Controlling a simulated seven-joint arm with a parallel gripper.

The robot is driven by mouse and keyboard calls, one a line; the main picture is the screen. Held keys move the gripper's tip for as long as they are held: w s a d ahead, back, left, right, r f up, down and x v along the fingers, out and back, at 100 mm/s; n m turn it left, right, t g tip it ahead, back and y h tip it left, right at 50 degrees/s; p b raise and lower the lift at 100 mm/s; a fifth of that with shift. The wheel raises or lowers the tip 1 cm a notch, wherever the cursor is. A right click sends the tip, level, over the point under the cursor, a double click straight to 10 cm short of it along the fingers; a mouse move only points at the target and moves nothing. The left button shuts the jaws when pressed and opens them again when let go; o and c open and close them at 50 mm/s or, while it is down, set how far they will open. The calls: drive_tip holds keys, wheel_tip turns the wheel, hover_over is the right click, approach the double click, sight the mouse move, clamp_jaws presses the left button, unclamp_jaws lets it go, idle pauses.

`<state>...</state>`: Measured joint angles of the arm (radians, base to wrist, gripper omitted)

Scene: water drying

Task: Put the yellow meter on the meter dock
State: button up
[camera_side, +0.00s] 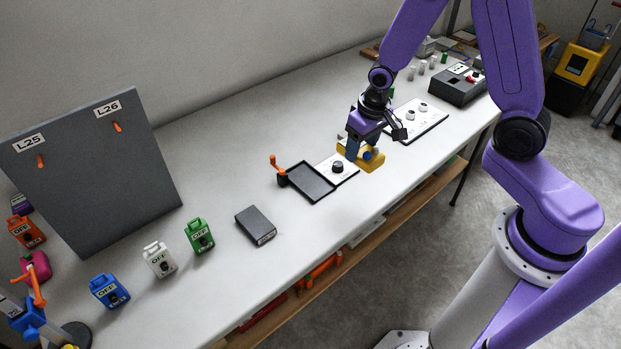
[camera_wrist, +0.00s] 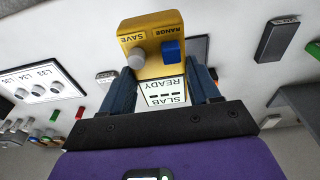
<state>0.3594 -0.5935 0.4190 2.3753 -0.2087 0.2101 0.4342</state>
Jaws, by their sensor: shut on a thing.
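The yellow meter (camera_side: 373,160) is in my gripper (camera_side: 363,138), over the right part of the white table. In the wrist view the yellow meter (camera_wrist: 158,62) has a grey SAVE knob, a blue RANGE knob and a screen reading SLAB READY. The gripper's blue fingers (camera_wrist: 163,92) are shut on either side of its screen end. In the side view a dark shallow tray (camera_side: 308,182) with a white knob panel (camera_side: 345,175) lies just left of the meter. No label names the meter dock, so I cannot tell which thing it is.
An orange crank (camera_side: 277,166) stands at the tray's left corner. A dark grey block (camera_side: 256,226) and green (camera_side: 199,236), white (camera_side: 158,260) and blue (camera_side: 110,291) OFF boxes lie farther left. A white knob plate (camera_side: 420,121) lies right of my gripper. Bare table lies behind the tray.

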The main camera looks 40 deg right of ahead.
drive_tip(key=s+a, duration=0.2)
drive_tip(key=a, duration=0.2)
approach(307, 180)
drive_tip(key=shift+s+d+f, duration=0.1)
drive_tip(key=shift+d+f, duration=0.05)
drive_tip(key=shift+f, duration=0.45)
drive_tip(key=shift+w+f, duration=0.5)
drive_tip(key=shift+f, duration=1.55)
drive_tip(key=shift+f, duration=0.15)
drive_tip(key=o, duration=1.4)
drive_tip(key=shift+c, duration=0.2)
